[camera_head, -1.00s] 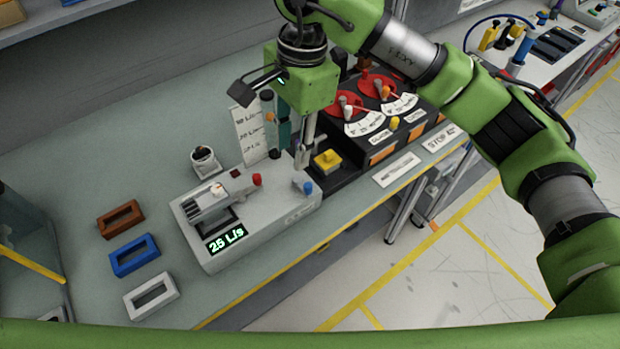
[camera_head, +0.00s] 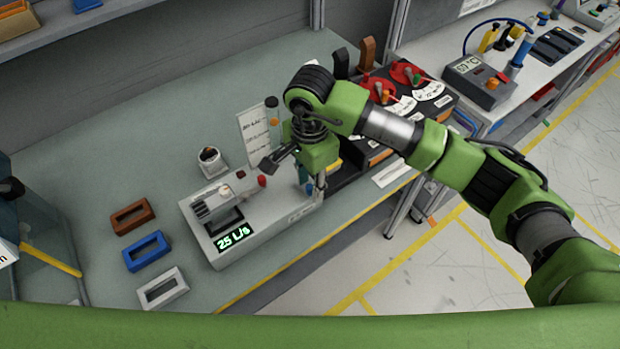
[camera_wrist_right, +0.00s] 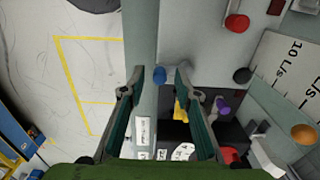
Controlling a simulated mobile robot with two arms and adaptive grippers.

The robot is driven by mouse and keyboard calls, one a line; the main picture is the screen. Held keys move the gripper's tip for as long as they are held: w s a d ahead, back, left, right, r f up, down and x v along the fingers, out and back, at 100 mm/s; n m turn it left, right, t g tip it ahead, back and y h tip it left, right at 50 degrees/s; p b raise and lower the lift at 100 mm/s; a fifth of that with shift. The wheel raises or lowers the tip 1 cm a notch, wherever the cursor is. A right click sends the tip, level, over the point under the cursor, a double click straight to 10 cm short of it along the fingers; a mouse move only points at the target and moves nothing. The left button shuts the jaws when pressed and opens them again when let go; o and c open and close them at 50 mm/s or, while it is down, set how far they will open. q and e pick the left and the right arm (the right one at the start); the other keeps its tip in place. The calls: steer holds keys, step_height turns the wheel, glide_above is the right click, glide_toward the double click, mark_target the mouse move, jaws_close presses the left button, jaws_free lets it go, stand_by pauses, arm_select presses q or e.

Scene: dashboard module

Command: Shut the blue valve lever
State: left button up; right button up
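The blue valve lever (camera_head: 309,188) is at the right end of the light grey module (camera_head: 285,220), partly hidden by my right gripper (camera_head: 312,190) in the head view. In the right wrist view the blue lever's rounded top (camera_wrist_right: 159,75) shows between the tips of my right gripper (camera_wrist_right: 160,88). The fingers are apart, with gaps on both sides of the lever; nothing is gripped. The module's display (camera_head: 237,237) reads 25 L/s. My left gripper does not show.
A red lever (camera_head: 262,181) stands on the same module; it also shows in the wrist view (camera_wrist_right: 237,23). A white card (camera_head: 255,138) stands behind. A black panel with red dials (camera_head: 408,73) is to the right. Brown, blue and white frames (camera_head: 148,251) lie left.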

steer(key=shift+f, duration=0.25)
jaws_close()
